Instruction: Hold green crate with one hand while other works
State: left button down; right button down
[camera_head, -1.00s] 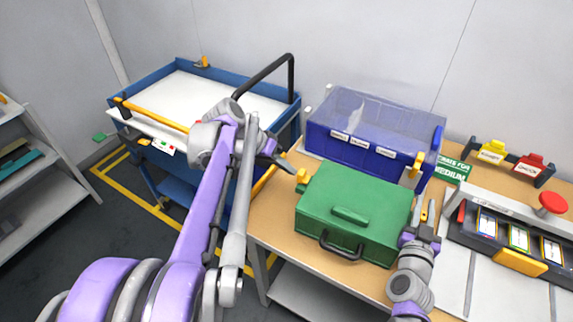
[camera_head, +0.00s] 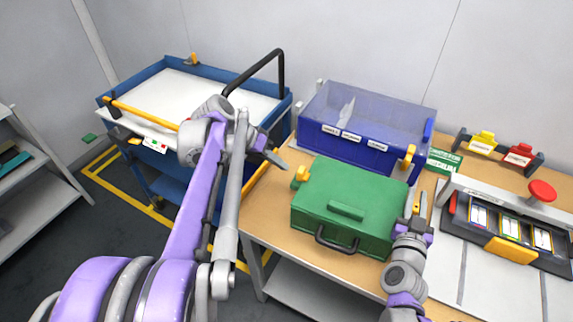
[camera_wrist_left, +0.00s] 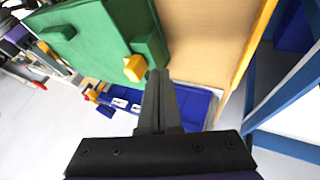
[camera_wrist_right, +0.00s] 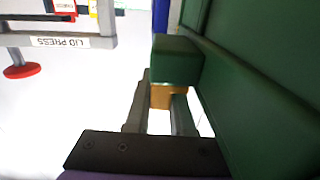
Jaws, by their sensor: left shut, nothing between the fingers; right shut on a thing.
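The green crate (camera_head: 352,205), lid down, stands on the wooden workbench, its black handle (camera_head: 336,243) facing the front. A yellow latch (camera_head: 302,174) stands up at its left side; the left wrist view also shows it (camera_wrist_left: 135,68). My left gripper (camera_head: 281,161) is shut and empty, just left of that latch and apart from it; its fingers (camera_wrist_left: 160,75) end close by in the left wrist view. My right gripper (camera_head: 417,222) is at the crate's right side, shut on an orange-yellow latch (camera_wrist_right: 161,96) below a green block (camera_wrist_right: 176,58) on the crate wall.
A blue bin (camera_head: 362,147) with a clear top stands behind the crate. The lid press (camera_head: 500,228) with a red knob (camera_head: 542,191) is at the right. A blue cart (camera_head: 165,72) stands at the left. The bench strip (camera_head: 262,215) left of the crate is bare.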

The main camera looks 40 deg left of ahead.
pick_arm(q)
jog(key=a+v, duration=0.1)
jog(key=v, duration=1)
jog(key=shift+f, duration=0.3)
pick_arm(e)
jog(key=c, duration=0.7)
grip_release()
jog(key=shift+s, duration=0.1)
